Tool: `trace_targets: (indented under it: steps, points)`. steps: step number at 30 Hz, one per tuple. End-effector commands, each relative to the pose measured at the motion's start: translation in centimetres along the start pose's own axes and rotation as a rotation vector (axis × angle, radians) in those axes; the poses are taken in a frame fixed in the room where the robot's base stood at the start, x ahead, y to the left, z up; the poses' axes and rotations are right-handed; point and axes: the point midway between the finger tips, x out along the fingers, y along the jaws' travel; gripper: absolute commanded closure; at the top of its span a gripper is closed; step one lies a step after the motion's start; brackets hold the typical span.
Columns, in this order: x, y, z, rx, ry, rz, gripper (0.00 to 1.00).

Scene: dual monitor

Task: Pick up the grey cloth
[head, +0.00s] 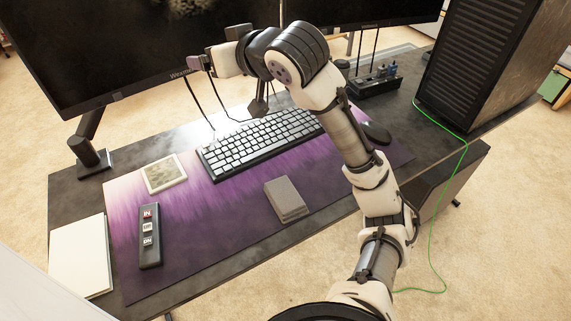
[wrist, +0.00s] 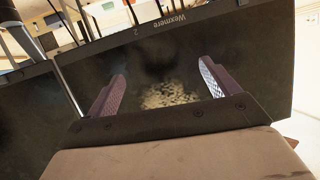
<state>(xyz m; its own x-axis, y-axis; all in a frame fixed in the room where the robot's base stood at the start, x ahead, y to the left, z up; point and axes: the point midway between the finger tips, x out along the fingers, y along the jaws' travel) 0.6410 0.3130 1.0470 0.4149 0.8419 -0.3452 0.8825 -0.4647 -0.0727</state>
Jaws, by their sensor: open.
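The grey cloth (head: 286,198) looks like a small folded grey block. It lies flat on the purple desk mat (head: 225,215), in front of the keyboard, in the head view. My gripper (head: 205,58) is raised well above the desk, near the left monitor and far from the cloth. In the wrist view my gripper (wrist: 160,87) is open, with nothing between its two purple fingers. They point toward a dark monitor screen. The cloth is not in the wrist view.
A keyboard (head: 260,142) lies on the mat. A picture tile (head: 164,174), a dark button strip (head: 149,236) and a white pad (head: 81,256) lie to the left. The left monitor (head: 130,50) and a black computer tower (head: 480,60) stand behind. The mat around the cloth is clear.

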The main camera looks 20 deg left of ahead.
Motion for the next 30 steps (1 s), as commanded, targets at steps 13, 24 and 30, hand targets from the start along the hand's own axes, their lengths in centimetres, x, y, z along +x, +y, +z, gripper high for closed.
trace_targets:
  steps: [13,24,30]
  points:
    - [-7.8,2.3,17.1,0.123,-1.074,0.166,0.13]
    - [-8.8,3.1,22.0,0.163,-1.209,0.206,0.13]
    - [-7.5,3.4,25.3,0.162,-1.206,0.206,0.13]
